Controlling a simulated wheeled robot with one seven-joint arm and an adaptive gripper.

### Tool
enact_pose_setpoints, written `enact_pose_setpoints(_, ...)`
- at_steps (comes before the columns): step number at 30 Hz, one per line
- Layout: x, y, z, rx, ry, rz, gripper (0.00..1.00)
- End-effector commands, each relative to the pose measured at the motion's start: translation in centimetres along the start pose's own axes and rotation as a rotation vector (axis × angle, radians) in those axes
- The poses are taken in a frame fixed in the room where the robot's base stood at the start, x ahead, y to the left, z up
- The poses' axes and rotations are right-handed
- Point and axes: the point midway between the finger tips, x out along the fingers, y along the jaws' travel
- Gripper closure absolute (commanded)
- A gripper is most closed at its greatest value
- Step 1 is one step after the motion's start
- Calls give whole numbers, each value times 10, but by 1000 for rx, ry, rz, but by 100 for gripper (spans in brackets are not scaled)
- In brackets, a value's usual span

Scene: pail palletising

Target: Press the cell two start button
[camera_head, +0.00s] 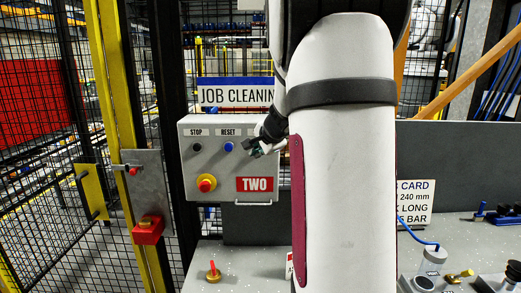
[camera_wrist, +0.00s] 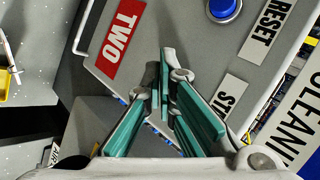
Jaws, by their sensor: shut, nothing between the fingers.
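The grey control box (camera_head: 215,165) has a red TWO label (camera_head: 254,184) in the head view. A black button (camera_head: 197,147) sits under STOP and a blue button (camera_head: 229,147) under RESET. My gripper (camera_head: 256,151) is at the box's upper right, to the right of the blue button. In the wrist view, the fingers of my gripper (camera_wrist: 170,80) with teal pads converge over the box face, empty. A label starting with ST (camera_wrist: 229,96) is partly covered by them. No button beneath that label shows; contact cannot be told.
A red knob on yellow (camera_head: 207,183) sits low on the box. A wire fence and yellow post (camera_head: 107,60) stand at the left. A grey bench (camera_head: 240,262) with a small red-handled valve (camera_head: 213,271) lies below. My arm hides the middle right.

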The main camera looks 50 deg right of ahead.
Motion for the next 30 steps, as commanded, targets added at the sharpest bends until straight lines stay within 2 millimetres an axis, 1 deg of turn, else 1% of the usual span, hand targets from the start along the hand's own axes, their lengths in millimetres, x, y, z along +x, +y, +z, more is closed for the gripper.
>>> enact_pose_setpoints(10,6,-4,-4,0,1,-1,100)
enact_pose_setpoints(30,8,-6,-6,0,0,0,100)
